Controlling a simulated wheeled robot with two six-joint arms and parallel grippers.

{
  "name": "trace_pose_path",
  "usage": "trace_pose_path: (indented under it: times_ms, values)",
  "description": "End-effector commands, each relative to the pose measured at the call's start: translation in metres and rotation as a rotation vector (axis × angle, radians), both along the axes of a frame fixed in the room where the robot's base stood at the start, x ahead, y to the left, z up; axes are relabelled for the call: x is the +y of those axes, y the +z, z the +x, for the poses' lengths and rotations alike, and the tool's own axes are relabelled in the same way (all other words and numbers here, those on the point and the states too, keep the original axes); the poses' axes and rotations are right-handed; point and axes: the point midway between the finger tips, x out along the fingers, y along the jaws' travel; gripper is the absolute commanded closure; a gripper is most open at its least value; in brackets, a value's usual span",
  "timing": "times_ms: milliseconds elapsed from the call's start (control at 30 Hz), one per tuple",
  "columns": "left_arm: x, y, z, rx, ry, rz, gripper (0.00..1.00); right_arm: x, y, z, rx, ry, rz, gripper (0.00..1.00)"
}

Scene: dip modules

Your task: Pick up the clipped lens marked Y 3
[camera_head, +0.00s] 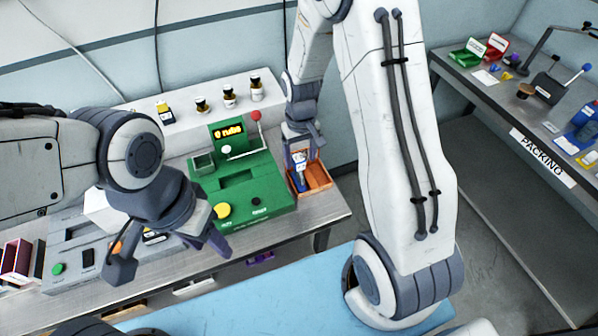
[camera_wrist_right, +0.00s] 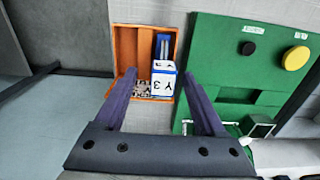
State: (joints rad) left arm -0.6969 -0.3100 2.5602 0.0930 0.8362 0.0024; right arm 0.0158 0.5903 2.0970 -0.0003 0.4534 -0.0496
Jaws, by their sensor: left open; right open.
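The clipped lens marked Y 3 (camera_wrist_right: 163,82) shows as a white block with dark lettering and blue parts. It is in an orange tray (camera_wrist_right: 126,42), which also shows in the head view (camera_head: 319,180) at the right end of the bench. My right gripper (camera_wrist_right: 160,75) is open, its fingers on either side of the lens in the picture; I cannot tell whether they touch it. In the head view this gripper (camera_head: 302,157) is over the tray. My left gripper (camera_head: 168,256) is open and empty above the bench at the left.
A green machine (camera_head: 262,180) with a lit display and a red-knobbed lever stands left of the tray. Several small bottles (camera_head: 229,97) stand on a white ledge behind. A grey box (camera_head: 75,262) is at the left. A packing table (camera_head: 460,78) is at the right.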

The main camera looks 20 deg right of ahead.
Motion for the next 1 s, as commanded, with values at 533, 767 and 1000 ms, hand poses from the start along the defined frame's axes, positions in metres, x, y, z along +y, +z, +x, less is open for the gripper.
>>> trace_pose_path:
  times_ms: [533,767,1000]
  values:
    - [0.0,0.018,0.0,0.0,0.0,0.0,0.5,0.004,-0.044,0.003,0.0,0.0,0.0,0.28]
    - [0.0,0.018,0.0,0.0,0.0,0.0,0.5,0.004,-0.044,0.003,0.0,0.0,0.0,0.81]
    - [0.0,0.018,0.0,0.0,0.0,0.0,0.5,0.004,-0.043,0.003,0.0,0.0,0.0,1.0]
